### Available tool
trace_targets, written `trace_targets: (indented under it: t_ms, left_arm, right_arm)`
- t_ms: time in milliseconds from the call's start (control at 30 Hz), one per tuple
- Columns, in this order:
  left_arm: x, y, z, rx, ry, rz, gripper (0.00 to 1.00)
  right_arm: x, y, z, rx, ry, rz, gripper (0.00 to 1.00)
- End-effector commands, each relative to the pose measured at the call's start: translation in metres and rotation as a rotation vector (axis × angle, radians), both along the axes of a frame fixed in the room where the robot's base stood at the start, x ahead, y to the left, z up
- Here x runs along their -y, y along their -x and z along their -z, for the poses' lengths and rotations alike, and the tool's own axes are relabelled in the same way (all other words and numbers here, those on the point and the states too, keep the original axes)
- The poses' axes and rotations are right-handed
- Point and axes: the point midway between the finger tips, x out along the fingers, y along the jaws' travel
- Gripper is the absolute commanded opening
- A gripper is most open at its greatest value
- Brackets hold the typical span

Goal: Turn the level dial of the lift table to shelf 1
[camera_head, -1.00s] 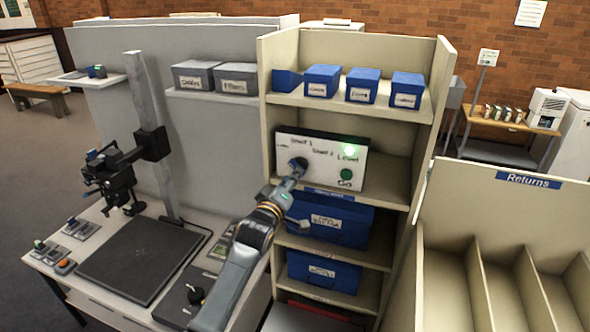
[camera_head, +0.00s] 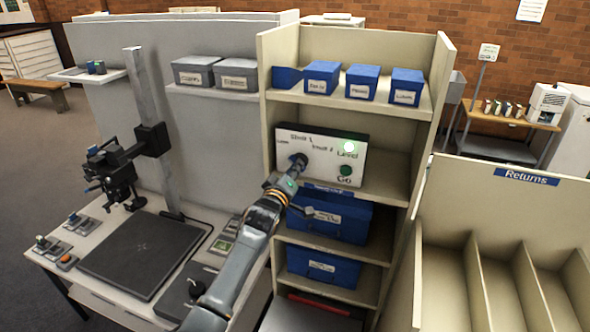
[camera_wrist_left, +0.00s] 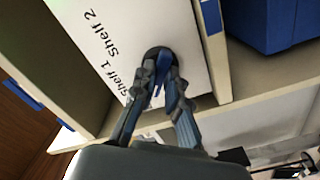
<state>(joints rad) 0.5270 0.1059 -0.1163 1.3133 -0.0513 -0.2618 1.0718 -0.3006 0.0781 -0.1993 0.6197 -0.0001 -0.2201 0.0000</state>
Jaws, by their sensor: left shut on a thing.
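The level dial (camera_head: 297,160) is a dark round knob on the white control panel (camera_head: 318,166) in the shelf unit. The panel reads Shelf 1, Shelf 2 and Level. My left gripper (camera_head: 299,168) reaches up to the dial from below. In the left wrist view its fingers (camera_wrist_left: 165,80) are shut on the blue grip of the dial (camera_wrist_left: 163,62). The Shelf 1 and Shelf 2 labels lie left of the dial there. The fingers hide part of the dial, and I cannot tell which label it points to. My right gripper is not in view.
Blue boxes (camera_head: 330,216) fill compartments below, and smaller ones (camera_head: 361,82) stand above. A copy stand (camera_head: 143,250) is at left, the Returns bin (camera_head: 527,225) at right.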

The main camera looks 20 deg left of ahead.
Motion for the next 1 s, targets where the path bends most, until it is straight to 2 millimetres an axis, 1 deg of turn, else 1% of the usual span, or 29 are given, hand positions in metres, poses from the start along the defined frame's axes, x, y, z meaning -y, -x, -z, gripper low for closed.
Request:
trace_targets:
  t_ms: [167,367,567,1000]
  left_arm:
    - [-0.0001,0.0000,0.0001,0.000,-0.012,0.000,0.00]
    - [-0.0002,0.0000,0.0002,0.003,-0.081,0.000,0.00]
    - [-0.0005,-0.0001,0.0003,0.008,-0.221,-0.001,0.00]
    - [-0.0009,-0.0002,0.0002,0.020,-0.608,-0.001,0.00]
  right_arm:
    - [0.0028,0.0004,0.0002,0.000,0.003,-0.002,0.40]
    - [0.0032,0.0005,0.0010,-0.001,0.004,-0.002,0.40]
    - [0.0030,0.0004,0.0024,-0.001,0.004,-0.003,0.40]
    - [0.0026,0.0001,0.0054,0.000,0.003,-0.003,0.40]
